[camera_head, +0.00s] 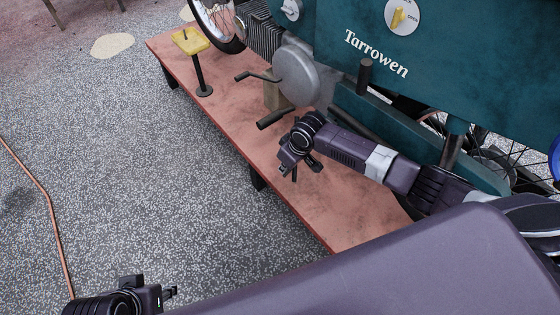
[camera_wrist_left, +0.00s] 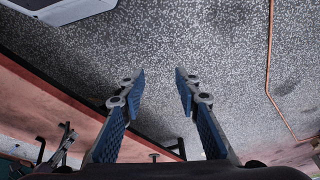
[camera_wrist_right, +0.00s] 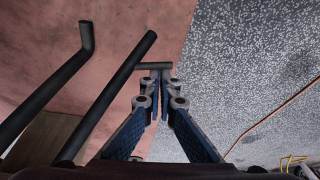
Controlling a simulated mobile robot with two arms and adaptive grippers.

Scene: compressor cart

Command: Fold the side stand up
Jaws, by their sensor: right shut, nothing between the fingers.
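The teal motorcycle-like machine (camera_head: 375,72) stands on a reddish platform. In the right wrist view, a short dark crossbar (camera_wrist_right: 153,66) shows just beyond my right fingertips, with a stem behind them; it looks like the side stand's foot, but I cannot tell for sure. My right gripper (camera_head: 300,165) is low beside the machine, above the platform; its fingers (camera_wrist_right: 157,85) are shut and empty. Whether they touch the crossbar is unclear. My left gripper (camera_head: 172,293) is over the speckled floor, away from the machine, its fingers (camera_wrist_left: 160,78) wide apart and empty.
A dark footpeg (camera_head: 275,118) and a bent lever (camera_head: 258,76) stick out near my right gripper. A yellow-topped post (camera_head: 198,65) stands on the platform (camera_head: 215,110). An orange cable (camera_head: 48,205) crosses the floor at left. The floor between is clear.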

